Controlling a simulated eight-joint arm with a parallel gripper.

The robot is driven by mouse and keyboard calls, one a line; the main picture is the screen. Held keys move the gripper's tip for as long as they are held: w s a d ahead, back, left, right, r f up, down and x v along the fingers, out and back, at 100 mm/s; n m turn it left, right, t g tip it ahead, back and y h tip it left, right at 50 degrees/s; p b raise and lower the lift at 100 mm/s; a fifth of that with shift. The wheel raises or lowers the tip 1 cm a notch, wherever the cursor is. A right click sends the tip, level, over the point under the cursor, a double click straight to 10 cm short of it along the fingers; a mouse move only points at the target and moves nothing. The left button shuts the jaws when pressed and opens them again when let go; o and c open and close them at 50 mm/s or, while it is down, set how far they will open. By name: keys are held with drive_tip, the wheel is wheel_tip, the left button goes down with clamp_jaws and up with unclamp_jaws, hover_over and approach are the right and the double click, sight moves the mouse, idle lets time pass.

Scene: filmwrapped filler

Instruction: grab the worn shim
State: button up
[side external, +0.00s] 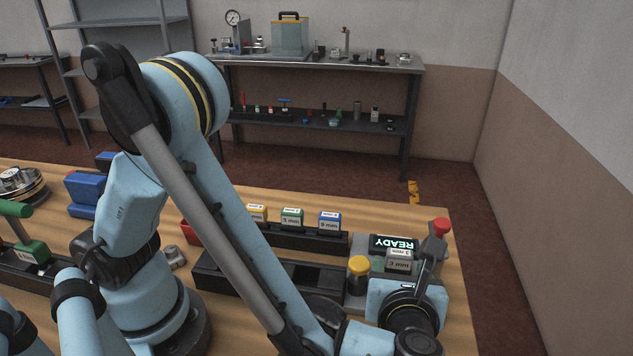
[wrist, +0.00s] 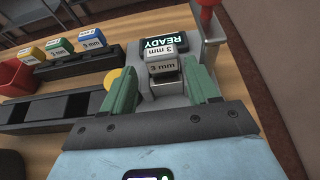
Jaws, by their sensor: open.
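A grey block labelled 3 mm (wrist: 163,63) sits in a fixture beside a lit READY display (wrist: 163,44). It is the likely worn shim, but I cannot make out any wear on it. In the side view the grey block (side external: 399,258) is partly hidden by my arm's end. My gripper (wrist: 162,78) is open, with its two green fingers spread left and right of the block's near side. The block shows between and just beyond the fingertips, and I see no contact. Nothing is held.
Yellow (side external: 257,212), green (side external: 291,217) and blue (side external: 329,220) labelled blocks stand in a dark rack to the left. A dark slotted tray (wrist: 60,108) lies nearer. A yellow-topped knob (side external: 359,266) and a red-tipped lever (side external: 440,228) flank the fixture.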

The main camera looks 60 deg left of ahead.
sight(399, 252)
drive_tip(key=shift+x, duration=3.75)
drive_tip(key=shift+d, duration=0.1)
drive_tip(key=c, duration=0.7)
drive_tip(key=shift+c, duration=0.2)
drive_tip(key=shift+r, duration=0.1)
